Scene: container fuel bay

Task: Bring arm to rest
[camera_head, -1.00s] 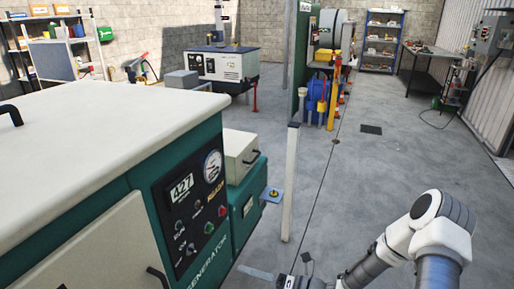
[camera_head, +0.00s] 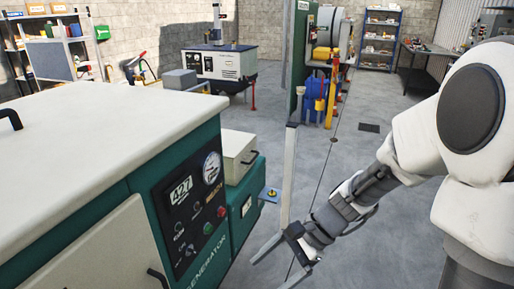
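My arm comes in from the right edge and reaches down and left across the floor. My gripper (camera_head: 270,274) is at the bottom centre, with its two fingers spread apart and nothing visible between them. It is beside the lower end of the pale post and to the right of the green generator (camera_head: 120,205). The generator has a cream top and a dark control panel reading 427. My upper arm covers much of the right side of the view.
A pale upright post (camera_head: 290,180) stands close to my gripper. A white unit (camera_head: 228,65), a blue drum (camera_head: 312,100) and a yellow post (camera_head: 331,98) are farther back. Shelves (camera_head: 380,40) and a workbench (camera_head: 430,50) line the back. Grey floor (camera_head: 355,155) is open around the middle.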

